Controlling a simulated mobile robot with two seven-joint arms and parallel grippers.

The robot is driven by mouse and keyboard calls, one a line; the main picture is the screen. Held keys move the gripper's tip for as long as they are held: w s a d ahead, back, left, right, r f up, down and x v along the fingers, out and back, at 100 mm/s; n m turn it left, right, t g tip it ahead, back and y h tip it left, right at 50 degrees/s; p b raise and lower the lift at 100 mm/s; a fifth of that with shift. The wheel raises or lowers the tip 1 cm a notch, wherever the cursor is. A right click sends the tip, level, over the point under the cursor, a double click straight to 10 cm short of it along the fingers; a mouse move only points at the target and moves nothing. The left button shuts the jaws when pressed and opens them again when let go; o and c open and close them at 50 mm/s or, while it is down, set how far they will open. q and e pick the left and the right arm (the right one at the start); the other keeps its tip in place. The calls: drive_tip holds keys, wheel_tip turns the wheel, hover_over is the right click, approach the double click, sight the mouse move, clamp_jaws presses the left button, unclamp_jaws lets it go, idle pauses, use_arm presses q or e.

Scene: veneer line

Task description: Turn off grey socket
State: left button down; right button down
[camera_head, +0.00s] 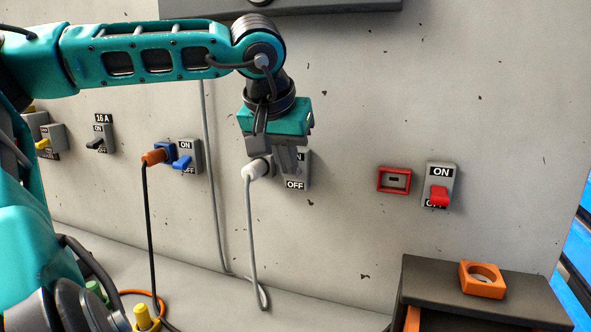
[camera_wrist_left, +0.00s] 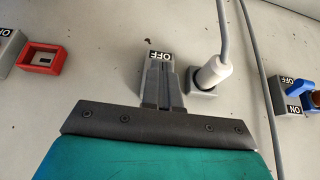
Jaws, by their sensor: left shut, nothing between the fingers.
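The grey socket (camera_wrist_left: 203,92) is on the wall with a white plug (camera_head: 257,168) and grey cable in it; the plug also shows in the left wrist view (camera_wrist_left: 214,70). Beside it, on its right in the head view, is its grey switch plate (camera_head: 296,185) with ON and OFF labels; the OFF label shows in the left wrist view (camera_wrist_left: 160,56). My left gripper (camera_head: 291,172) is shut and empty, its fingers (camera_wrist_left: 162,82) in front of this plate. They hide the switch lever and part of ON, so its position and any contact cannot be told.
A blue socket with an orange plug (camera_head: 153,157) and blue switch (camera_head: 187,158) are left of the grey pair. A red socket (camera_head: 394,180) and red switch (camera_head: 439,186) are to the right. A dark cabinet (camera_head: 440,283) bearing an orange ring piece (camera_head: 482,279) stands at lower right.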

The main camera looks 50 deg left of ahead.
use_arm(q)
drive_tip(key=t+b, duration=0.1)
drive_tip(key=b, duration=0.1)
drive_tip(key=f+t+y+b, duration=0.1)
drive_tip(key=b, duration=0.2)
drive_tip(key=shift+s+d+f+t+b, duration=0.1)
drive_tip(key=shift+s+f+t+b, duration=0.05)
drive_tip(key=shift+s+t+b, duration=0.2)
use_arm(e)
drive_tip(key=shift+w+a+f+y, duration=0.4)
drive_tip(key=shift+w+a+f, duration=0.25)
drive_tip(key=shift+a+f, duration=0.3)
drive_tip(key=shift+d, duration=0.15)
use_arm(q)
drive_tip(key=shift+r+p, duration=0.8)
use_arm(e)
drive_tip(key=shift+r, duration=0.75)
